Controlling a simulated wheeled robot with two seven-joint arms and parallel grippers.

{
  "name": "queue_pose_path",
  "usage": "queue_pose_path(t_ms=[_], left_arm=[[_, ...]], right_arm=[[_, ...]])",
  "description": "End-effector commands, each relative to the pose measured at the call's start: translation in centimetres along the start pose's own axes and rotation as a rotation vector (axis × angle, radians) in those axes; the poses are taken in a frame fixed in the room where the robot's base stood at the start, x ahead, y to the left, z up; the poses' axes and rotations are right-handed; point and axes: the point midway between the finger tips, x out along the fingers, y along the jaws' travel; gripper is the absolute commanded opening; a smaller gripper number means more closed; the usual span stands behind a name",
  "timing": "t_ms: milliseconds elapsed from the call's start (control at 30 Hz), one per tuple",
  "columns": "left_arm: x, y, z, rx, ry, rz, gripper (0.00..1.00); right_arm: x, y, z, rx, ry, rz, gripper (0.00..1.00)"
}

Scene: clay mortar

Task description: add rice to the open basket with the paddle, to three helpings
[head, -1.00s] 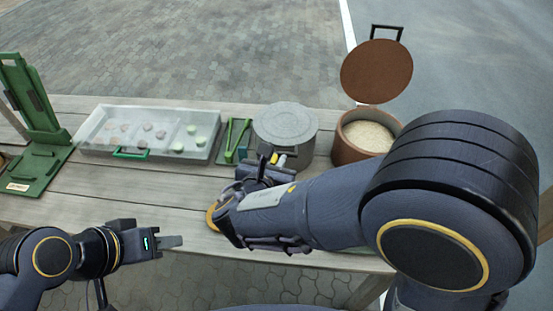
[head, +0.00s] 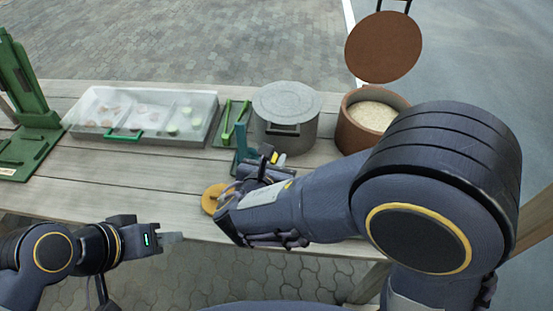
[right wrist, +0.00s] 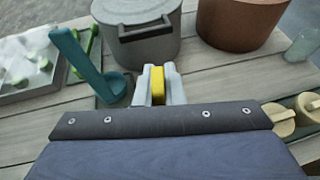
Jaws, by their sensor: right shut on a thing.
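My right gripper (head: 266,155) is above the table in front of the lidded grey pot (head: 287,115). In the right wrist view its fingers (right wrist: 159,85) are shut on a yellow piece (right wrist: 158,90); only a short part shows, and I cannot tell whether it is the paddle. A brown round container (head: 345,130) at the right holds white rice (head: 372,116), its brown lid (head: 384,46) raised behind it. I cannot tell which thing is the open basket. My left gripper (head: 172,238) is low at the left, near the front edge; its opening is unclear.
A teal upright tool (right wrist: 85,65) stands left of my right gripper. A clear-lidded tray (head: 142,112), green tongs (head: 235,118) and a green stand (head: 30,110) are at the left. An orange disc (head: 212,198) lies near the front edge. Cream pieces (right wrist: 280,115) sit at the right.

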Motion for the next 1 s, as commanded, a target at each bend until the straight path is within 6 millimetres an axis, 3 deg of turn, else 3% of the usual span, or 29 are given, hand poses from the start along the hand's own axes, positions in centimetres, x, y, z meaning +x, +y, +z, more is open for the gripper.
queue_pose_path(t_ms=[1000], left_arm=[[0.55,-0.25,0.28,0.000,0.000,0.000,0.36]], right_arm=[[0.29,0.00,-0.68,0.000,-0.001,0.000,0.00]])
